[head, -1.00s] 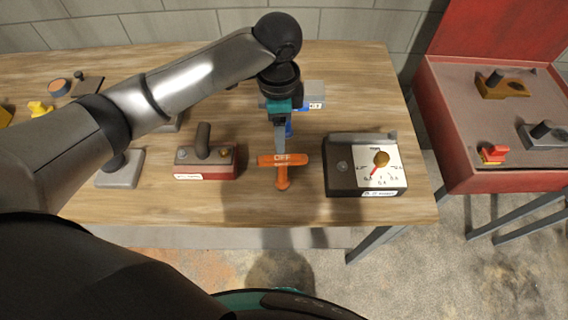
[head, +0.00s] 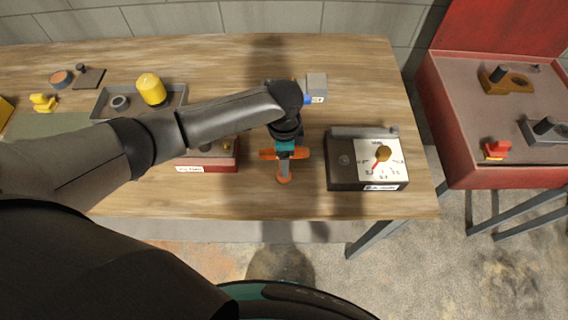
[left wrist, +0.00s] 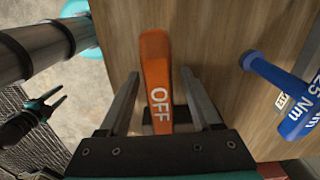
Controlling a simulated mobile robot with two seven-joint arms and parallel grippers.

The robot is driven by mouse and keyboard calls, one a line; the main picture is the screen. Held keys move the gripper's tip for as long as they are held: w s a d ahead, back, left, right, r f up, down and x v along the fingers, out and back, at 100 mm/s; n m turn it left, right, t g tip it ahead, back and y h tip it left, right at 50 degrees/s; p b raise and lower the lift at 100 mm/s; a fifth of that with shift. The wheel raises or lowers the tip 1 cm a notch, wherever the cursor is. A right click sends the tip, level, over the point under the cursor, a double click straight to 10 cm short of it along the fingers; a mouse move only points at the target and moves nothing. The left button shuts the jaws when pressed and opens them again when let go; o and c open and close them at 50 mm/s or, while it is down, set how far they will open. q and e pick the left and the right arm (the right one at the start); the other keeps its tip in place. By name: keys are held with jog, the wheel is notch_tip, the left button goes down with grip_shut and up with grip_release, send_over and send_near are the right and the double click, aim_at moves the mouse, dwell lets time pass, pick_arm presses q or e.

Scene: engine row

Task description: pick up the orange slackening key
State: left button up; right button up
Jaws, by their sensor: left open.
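The orange slackening key (head: 269,153) lies near the front edge of the wooden bench, its crossbar left to right and its stem towards me. My left gripper (head: 284,168) is directly over it and hides its middle. In the left wrist view the key (left wrist: 154,62), marked OFF, shows between the two spread fingers of the left gripper (left wrist: 160,76). The fingers look clear of its sides; I cannot tell how far down they reach. What looks like my right gripper (left wrist: 42,108) is small at the left of that view, its jaws unclear.
A dark gauge box (head: 343,176) stands close right of the key, a red block (head: 212,163) close left. A blue torque tool (left wrist: 285,95) lies behind it. A red case (head: 455,172) stands right.

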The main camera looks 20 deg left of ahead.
pick_arm(q)
jog(key=shift+f, duration=0.2)
grip_shut()
dwell(0.4)
jog(key=shift+r, duration=0.1)
